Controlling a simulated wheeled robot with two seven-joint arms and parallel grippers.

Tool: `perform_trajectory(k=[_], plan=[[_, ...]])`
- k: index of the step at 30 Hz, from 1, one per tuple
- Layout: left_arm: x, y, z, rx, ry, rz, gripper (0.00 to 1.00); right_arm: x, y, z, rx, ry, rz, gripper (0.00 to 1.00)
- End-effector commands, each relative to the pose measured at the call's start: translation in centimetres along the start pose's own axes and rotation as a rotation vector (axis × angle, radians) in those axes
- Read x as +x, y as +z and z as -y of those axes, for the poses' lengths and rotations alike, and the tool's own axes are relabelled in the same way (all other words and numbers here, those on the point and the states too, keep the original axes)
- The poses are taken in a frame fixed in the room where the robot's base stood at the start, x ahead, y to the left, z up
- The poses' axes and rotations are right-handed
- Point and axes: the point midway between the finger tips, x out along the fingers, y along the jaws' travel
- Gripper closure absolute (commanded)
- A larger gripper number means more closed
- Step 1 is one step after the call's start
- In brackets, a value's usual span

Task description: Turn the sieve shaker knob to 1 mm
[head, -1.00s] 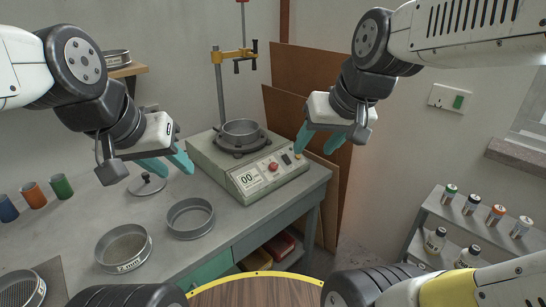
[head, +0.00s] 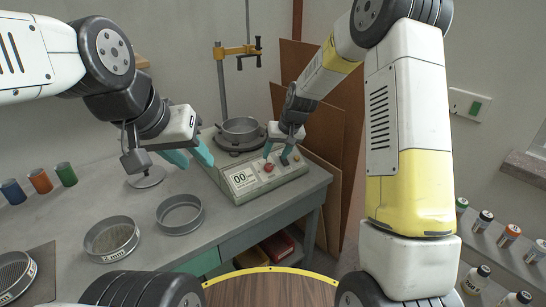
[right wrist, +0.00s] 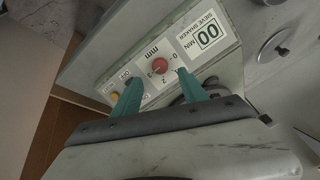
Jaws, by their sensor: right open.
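The sieve shaker (head: 238,184) is a grey-green box on the bench with a sieve pan (head: 240,128) on top and a "00 MIN" display. Its round red knob (head: 269,168) sits on the sloped front panel. In the right wrist view the red knob (right wrist: 160,66) has a printed mm scale around it; its pointer setting is too small to read surely. My right gripper (head: 276,156) is open above the panel at the knob. In the right wrist view its teal fingertips (right wrist: 156,76) lie either side of the knob, apparently not touching it. My left gripper (head: 199,164) is open and empty, left of the shaker.
Two loose sieves (head: 111,239) (head: 180,214) and a lid (head: 147,177) lie on the bench left of the shaker. Coloured cups (head: 40,181) stand at the far left. A clamp stand (head: 221,82) rises behind the shaker. Bottles stand on a rack (head: 510,250) at right.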

Motion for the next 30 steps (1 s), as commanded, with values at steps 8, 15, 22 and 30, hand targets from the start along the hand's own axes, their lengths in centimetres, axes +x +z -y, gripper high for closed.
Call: perform_trajectory(k=[8, 15, 22, 30], plan=[[0.0, 0.0, 0.0, 0.000, 0.000, 0.000, 0.64, 4.3, 0.2, 0.0, 0.000, -0.001, 0.004, 0.50], [0.0, 0.0, 0.0, 0.000, 0.000, 0.000, 0.64, 6.9, 0.1, 0.0, 0.000, 0.000, 0.002, 0.50], [0.0, 0.0, 0.0, 0.000, 0.000, 0.000, 0.64, 7.3, 0.1, 0.0, 0.000, 0.000, 0.001, 0.50], [0.0, 0.0, 0.0, 0.000, 0.000, 0.000, 0.64, 7.3, 0.1, 0.0, 0.000, 0.000, 0.001, 0.83]])
